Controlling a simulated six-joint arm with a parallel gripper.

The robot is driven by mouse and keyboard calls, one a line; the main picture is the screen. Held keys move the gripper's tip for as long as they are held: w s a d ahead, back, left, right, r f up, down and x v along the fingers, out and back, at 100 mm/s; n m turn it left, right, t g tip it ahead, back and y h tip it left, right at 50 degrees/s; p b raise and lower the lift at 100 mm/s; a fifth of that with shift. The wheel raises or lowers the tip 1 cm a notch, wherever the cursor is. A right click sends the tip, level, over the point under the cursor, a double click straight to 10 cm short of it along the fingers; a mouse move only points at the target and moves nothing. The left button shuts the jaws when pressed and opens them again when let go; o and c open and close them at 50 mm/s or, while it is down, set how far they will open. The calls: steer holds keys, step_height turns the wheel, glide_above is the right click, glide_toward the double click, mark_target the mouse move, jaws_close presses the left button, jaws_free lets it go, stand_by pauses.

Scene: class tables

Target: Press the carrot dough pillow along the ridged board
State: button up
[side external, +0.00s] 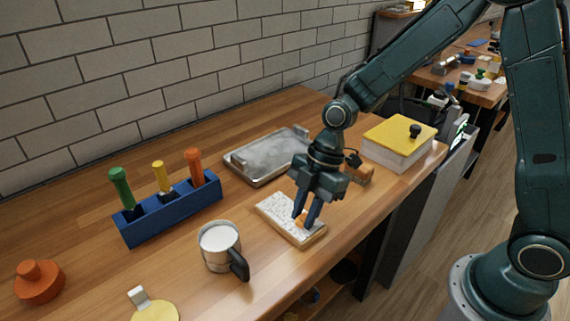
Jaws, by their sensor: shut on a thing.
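The board (272,208) lies on the wooden table near its front edge, with a pale marked top and wooden sides; its ridges are too small to make out. My gripper (306,222) points down over the right half of the board, its dark blue fingers shut on a small orange piece, the carrot dough pillow (299,220). The fingers hide part of the pillow. It is at or just above the board's surface; I cannot tell whether it touches.
A metal tray (262,176) lies behind the board. A mug (217,249) of white content stands in front left, near a blue holder (150,226) with colored-handled tools. An orange lidded thing (39,284) is far left.

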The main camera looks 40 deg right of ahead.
steer(key=shift+r, duration=0.15)
steer(key=shift+r, duration=3.35)
